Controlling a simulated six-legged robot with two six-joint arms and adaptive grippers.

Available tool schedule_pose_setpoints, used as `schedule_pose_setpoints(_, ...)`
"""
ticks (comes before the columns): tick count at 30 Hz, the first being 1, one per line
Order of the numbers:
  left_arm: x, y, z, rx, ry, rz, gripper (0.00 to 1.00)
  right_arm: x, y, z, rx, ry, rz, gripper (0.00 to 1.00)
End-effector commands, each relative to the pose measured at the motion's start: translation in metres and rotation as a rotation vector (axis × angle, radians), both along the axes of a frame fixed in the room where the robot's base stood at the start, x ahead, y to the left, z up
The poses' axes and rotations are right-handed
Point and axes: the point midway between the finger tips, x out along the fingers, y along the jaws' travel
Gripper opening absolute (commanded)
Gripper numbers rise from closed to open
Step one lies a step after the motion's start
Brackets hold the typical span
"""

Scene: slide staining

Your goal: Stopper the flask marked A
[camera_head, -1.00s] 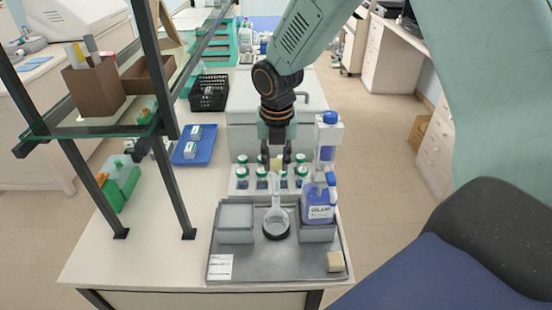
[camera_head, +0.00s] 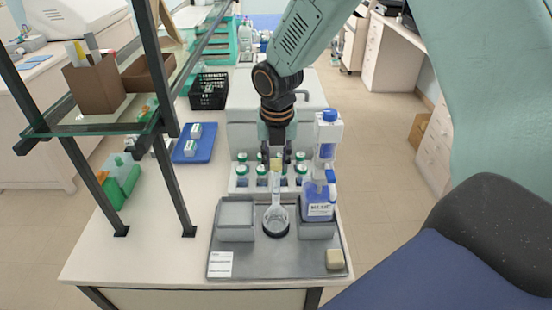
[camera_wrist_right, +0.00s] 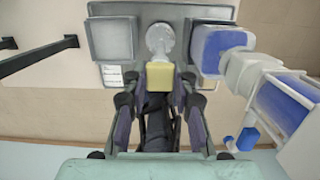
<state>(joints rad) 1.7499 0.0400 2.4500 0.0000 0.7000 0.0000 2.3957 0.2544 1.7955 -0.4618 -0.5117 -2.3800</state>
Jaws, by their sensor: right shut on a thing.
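A clear round-bottomed glass flask (camera_head: 276,217) stands upright in a dark ring on the grey tray; I cannot read a mark on it. It also shows in the right wrist view (camera_wrist_right: 160,38). My right gripper (camera_head: 276,158) is shut on a pale yellow stopper (camera_head: 276,165), which shows between the fingers in the right wrist view (camera_wrist_right: 158,77). In the head view the stopper lines up with the top of the flask's neck; I cannot tell whether they touch. My left gripper is not in view.
The grey tray (camera_head: 275,269) also holds a square grey container (camera_head: 236,221), a blue-labelled wash bottle (camera_head: 318,205) close right of the flask, and a beige block (camera_head: 335,259). Several green-capped bottles stand in a white rack (camera_head: 233,184) behind. A black-framed shelf is at left.

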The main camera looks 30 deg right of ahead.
Motion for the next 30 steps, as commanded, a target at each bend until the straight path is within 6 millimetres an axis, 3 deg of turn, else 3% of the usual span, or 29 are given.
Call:
schedule_pose_setpoints(27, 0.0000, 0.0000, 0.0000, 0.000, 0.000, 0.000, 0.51, 0.0012, -0.0005, -0.0058, 0.000, 0.000, 0.000, 0.14)
schedule_pose_setpoints(28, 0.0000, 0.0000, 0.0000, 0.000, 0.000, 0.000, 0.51, 0.0012, -0.0005, -0.0058, 0.000, 0.000, 0.000, 0.28)
schedule_pose_setpoints(30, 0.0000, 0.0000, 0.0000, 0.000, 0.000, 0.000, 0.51, 0.0012, -0.0005, -0.0058, 0.000, 0.000, 0.000, 0.34)
